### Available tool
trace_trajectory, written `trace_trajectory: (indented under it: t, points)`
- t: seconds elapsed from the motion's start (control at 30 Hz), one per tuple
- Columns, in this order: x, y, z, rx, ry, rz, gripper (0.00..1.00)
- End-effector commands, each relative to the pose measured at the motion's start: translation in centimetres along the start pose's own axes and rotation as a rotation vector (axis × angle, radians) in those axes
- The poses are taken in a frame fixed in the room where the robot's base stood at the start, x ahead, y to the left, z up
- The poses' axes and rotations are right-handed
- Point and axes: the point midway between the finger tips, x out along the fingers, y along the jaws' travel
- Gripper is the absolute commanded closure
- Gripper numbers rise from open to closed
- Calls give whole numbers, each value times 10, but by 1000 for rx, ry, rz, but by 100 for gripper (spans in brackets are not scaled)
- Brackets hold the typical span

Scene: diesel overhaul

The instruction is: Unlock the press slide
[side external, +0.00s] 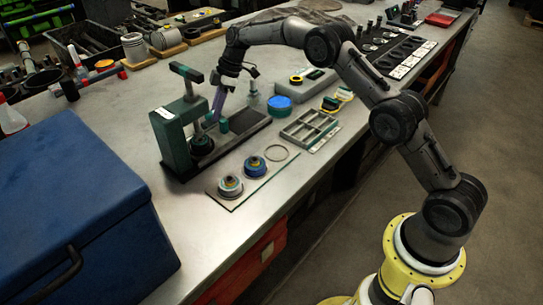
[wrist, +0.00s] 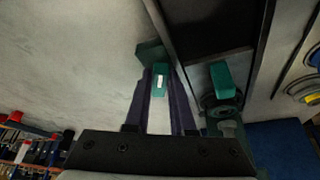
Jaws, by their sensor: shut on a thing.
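The press (side external: 175,140) stands on the bench with its dark green frame upright and a long dark slide bed (side external: 240,128) running from its foot. My gripper (side external: 216,116) is low beside the press, pointing down. In the wrist view my gripper (wrist: 160,88) has its two purple-grey fingers shut on a small green block with a white mark (wrist: 160,76). A larger green block (wrist: 151,53) is just beyond it. Another green block (wrist: 222,78) sits across the dark rail, above a round dark part. I cannot tell how the held block joins the slide.
A board with ringed parts (side external: 238,198) lies in front of the press. A grey divided tray (side external: 308,128) and a blue round part (side external: 279,105) are to the right. A big blue case (side external: 60,200) fills the left front.

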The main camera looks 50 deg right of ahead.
Motion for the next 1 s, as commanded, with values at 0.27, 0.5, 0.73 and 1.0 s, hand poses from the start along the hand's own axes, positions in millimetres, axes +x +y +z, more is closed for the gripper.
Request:
trace_trajectory:
  t: [0.27,0.5,0.73,1.0]
  points:
    - [-1,2,0,-117,0,-46,100]
    - [-1,2,0,-98,0,-39,100]
    - [-1,2,0,-85,0,-34,100]
    - [-1,2,0,-85,0,-34,73]
